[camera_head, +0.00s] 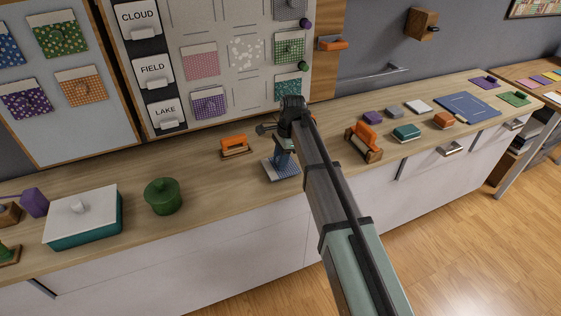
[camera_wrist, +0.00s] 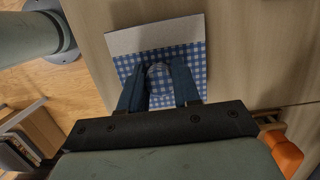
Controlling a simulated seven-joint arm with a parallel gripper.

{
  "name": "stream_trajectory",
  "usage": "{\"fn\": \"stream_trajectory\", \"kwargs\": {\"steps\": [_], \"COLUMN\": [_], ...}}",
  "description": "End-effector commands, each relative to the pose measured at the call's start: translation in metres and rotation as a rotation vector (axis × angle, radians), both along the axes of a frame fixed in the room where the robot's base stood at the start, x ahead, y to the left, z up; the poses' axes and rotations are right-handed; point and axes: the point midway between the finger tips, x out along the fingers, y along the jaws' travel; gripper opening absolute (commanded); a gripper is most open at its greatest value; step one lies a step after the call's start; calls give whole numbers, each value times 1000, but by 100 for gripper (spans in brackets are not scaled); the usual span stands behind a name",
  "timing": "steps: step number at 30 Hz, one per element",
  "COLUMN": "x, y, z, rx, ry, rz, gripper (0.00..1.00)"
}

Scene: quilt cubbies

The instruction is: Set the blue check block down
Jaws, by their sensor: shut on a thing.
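The blue check block (camera_wrist: 196,58) is a flat square with blue-and-white checks and a plain pale strip along one edge. In the head view the block (camera_head: 270,168) is at the wooden counter, close to its front edge. My gripper (camera_wrist: 160,68) is over its middle, with its two dark fingers shut on a small rounded grip on the block. In the head view my gripper (camera_head: 282,158) points down at the block and hides part of it. I cannot tell whether the block touches the counter.
An orange-handled tool (camera_head: 236,146) stands just left of the block. A green lidded pot (camera_head: 162,196) and a teal box with a white lid (camera_head: 82,218) are farther left. An orange roller tool (camera_head: 364,142) is to the right. The quilt board (camera_head: 225,85) rises behind.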

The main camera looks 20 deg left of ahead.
Motion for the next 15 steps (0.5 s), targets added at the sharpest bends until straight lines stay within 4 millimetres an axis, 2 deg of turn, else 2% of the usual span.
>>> {"fn": "stream_trajectory", "kwargs": {"steps": [3,14,15], "x": [0,0,0], "y": [0,0,0], "z": [-11,-14,-13], "rx": [0,0,1], "ry": [0,0,-1], "rz": [0,1,1], "gripper": [3,3,36]}}
